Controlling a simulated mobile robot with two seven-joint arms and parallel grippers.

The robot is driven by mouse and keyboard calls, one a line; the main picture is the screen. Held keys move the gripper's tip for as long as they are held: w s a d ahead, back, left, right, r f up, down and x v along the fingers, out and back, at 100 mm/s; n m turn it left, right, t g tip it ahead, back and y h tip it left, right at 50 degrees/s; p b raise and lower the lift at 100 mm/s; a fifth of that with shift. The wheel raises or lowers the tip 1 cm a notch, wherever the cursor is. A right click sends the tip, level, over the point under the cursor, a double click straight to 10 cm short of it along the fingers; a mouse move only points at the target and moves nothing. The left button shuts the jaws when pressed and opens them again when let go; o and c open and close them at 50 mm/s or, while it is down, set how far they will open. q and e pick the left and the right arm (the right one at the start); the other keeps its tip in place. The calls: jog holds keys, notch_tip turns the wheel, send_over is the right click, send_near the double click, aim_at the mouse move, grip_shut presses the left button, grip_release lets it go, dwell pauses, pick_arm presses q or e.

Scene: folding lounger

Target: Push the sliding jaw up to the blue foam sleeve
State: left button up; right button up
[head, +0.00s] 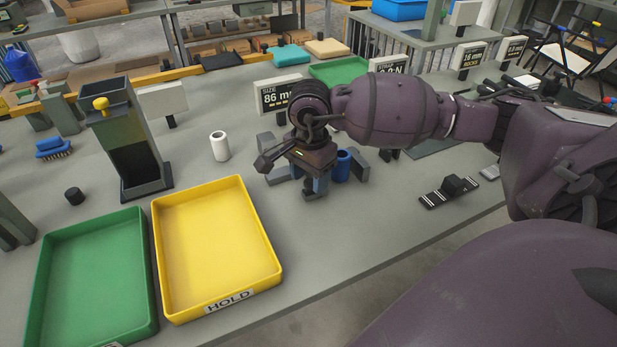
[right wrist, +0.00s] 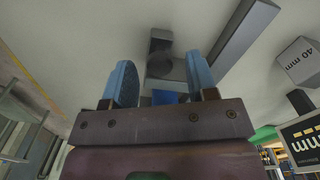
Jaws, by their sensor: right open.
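The blue foam sleeve (head: 342,165) stands upright on the bench just right of my right gripper (head: 316,190) in the head view. My right gripper points down, its blue fingers open, low over the bench. A grey block (head: 361,171) is close against the sleeve's right side; another grey piece (head: 278,174) lies left of the gripper. I cannot tell for sure which is the sliding jaw. In the right wrist view, a bit of blue (right wrist: 165,97), likely the sleeve, shows between the fingers near the palm, with a dark grey block (right wrist: 160,52) beyond. My left gripper is not in view.
A yellow tray (head: 215,250) and green tray (head: 95,275) lie at the front left. A white cylinder (head: 219,146) and dark stand (head: 125,140) are behind them. A size sign (head: 275,97) stands behind the gripper. A black-and-white strip (head: 450,190) lies at right.

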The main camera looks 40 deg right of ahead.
jog(key=shift+f, duration=0.35)
jog(key=shift+c, duration=0.4)
jog(key=shift+r, duration=0.1)
grip_shut()
jog(key=shift+s+d+r, duration=0.1)
jog(key=shift+s+d, duration=0.15)
jog(key=shift+d, duration=0.9)
jog(key=shift+s+d, duration=0.25)
jog(key=shift+d, duration=0.85)
jog(key=shift+d+r, duration=0.1)
jog(key=shift+d, duration=0.15)
jog(key=shift+c, duration=0.4)
grip_release()
jog(key=shift+d, duration=0.1)
jog(key=shift+o, duration=0.8)
jog(key=shift+d, duration=0.15)
